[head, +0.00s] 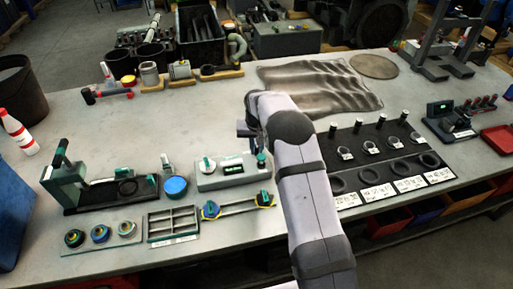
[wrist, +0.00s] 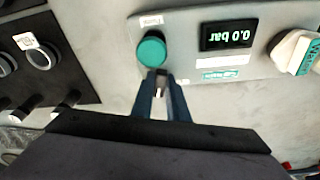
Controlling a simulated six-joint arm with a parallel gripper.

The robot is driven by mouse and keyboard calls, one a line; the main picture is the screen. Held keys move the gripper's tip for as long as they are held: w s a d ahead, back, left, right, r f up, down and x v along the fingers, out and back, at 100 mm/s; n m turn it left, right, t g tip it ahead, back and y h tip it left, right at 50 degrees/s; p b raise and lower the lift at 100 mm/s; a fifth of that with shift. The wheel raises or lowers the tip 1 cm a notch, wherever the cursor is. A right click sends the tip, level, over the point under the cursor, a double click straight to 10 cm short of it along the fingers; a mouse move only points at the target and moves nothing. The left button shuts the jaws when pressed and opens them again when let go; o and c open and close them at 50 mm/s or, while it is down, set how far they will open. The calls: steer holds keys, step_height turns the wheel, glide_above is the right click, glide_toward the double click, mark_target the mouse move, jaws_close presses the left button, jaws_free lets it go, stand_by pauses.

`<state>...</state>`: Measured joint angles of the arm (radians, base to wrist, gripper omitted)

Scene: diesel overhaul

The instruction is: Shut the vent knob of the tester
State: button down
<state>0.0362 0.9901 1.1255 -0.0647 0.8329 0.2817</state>
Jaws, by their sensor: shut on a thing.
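The tester (head: 233,178) is a light grey box on the bench, with a dark display (head: 232,169). In the wrist view its display (wrist: 228,35) reads 0.0 bar, upside down. The vent knob, a round green knob (wrist: 151,50), sits beside the display; it also shows at the tester's right end in the head view (head: 261,160). My gripper (wrist: 161,78) has its two dark fingers close together at the knob's edge, shut on it. The fingertips partly hide the contact. A white and green handle (wrist: 296,50) is on the display's other side.
A green and black fixture (head: 70,182) and a blue round cap (head: 175,187) stand left of the tester. A blue and yellow tool (head: 238,207) lies in front. Right of my arm is a black mat (head: 375,145) with rings and labels.

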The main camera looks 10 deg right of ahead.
steer(key=n, duration=0.3)
steer(key=shift+d+y, duration=0.1)
steer(key=shift+y, duration=0.2)
steer(key=c, duration=1.7)
jaws_free()
steer(key=shift+r, duration=0.1)
steer(key=shift+r+p, duration=1.85)
steer(key=shift+r, duration=0.85)
steer(key=shift+r, duration=0.1)
steer(key=shift+r+p, duration=1.3)
steer(key=shift+r, duration=0.6)
